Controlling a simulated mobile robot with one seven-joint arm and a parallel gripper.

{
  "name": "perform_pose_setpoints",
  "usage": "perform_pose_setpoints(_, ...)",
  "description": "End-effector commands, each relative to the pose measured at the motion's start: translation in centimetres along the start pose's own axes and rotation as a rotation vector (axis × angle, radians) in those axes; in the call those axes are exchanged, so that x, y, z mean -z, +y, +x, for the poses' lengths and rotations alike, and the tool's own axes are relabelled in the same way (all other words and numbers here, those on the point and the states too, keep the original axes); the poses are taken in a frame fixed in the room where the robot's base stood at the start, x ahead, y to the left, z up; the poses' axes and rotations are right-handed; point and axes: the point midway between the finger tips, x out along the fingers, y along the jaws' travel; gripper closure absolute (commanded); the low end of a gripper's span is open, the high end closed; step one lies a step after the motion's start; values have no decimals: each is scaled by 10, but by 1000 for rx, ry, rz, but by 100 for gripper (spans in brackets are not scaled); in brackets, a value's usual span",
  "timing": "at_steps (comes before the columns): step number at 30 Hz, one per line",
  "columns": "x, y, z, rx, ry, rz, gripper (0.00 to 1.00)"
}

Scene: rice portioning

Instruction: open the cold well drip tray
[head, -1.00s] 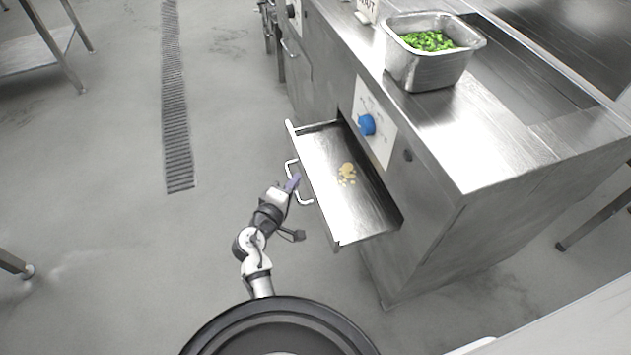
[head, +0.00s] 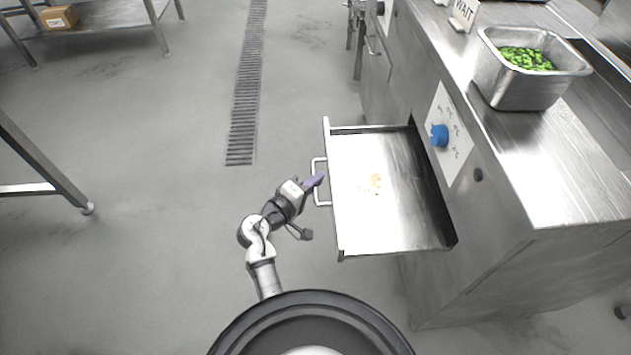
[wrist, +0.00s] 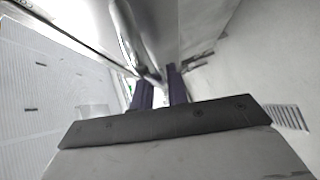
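The cold well drip tray (head: 390,215) is a shallow steel drawer that stands well out from the front of the steel counter. A few beige crumbs (head: 373,182) lie on its floor. Its white bar handle (head: 319,163) is on the left face; it also shows in the wrist view (wrist: 128,38), running down between my purple fingers. My gripper (head: 319,179) is at the middle of this handle, and the fingers (wrist: 160,82) appear closed around the bar. The exact contact is partly hidden.
A blue knob (head: 439,135) is on the counter front beside the tray. A steel pan (head: 525,88) of green food and a WAIT sign (head: 465,12) stand on top. A floor drain (head: 246,90) and clear floor lie left; a table leg (head: 45,160) stands farther left.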

Motion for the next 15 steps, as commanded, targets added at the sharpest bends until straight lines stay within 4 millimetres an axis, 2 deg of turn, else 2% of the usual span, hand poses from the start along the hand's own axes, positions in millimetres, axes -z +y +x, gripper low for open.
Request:
perform_pose_setpoints(1, 0, 0, 0, 0, 0, 0, 78)
perform_pose_setpoints(3, 0, 0, 0, 0, -1, 0, 68)
perform_pose_setpoints(4, 0, 0, 0, 0, -1, 0, 67)
perform_pose_setpoints(11, -1, 0, 0, 0, -2, 0, 67)
perform_pose_setpoints(15, 0, -1, -8, 1, -1, -1, 67)
